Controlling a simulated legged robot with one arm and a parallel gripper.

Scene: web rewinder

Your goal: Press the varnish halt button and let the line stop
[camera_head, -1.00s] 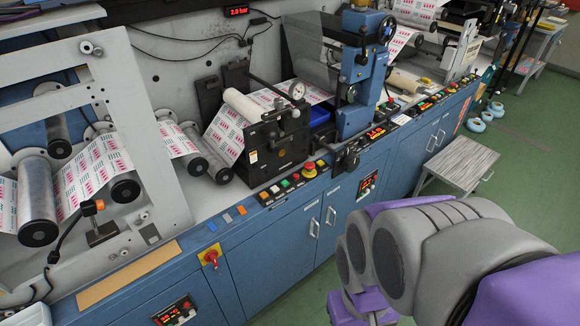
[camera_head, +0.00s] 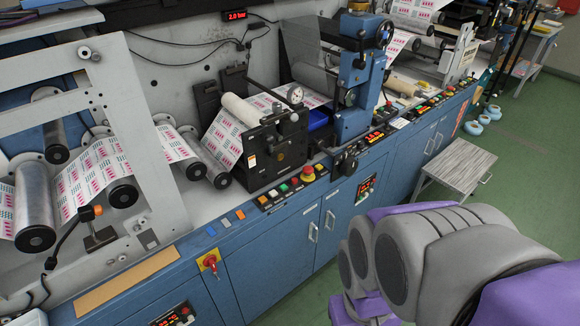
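A row of small coloured push buttons (camera_head: 278,192) runs along the front ledge of the blue machine. Further right are another red button (camera_head: 389,105) and more lit button panels (camera_head: 428,106). The labels are too small to read, so I cannot tell which is the varnish halt button. The printed web (camera_head: 226,138) runs over the rollers. My arm's grey and purple links fill the lower right, apart from the panel. My gripper's fingers do not show.
A red rotary switch (camera_head: 210,262) on a yellow plate sits on the left cabinet front. A grey step stool (camera_head: 455,168) stands on the green floor at the right, beside the cabinets. An orange-knobbed bracket (camera_head: 99,225) stands at the left. Open floor lies beyond the stool.

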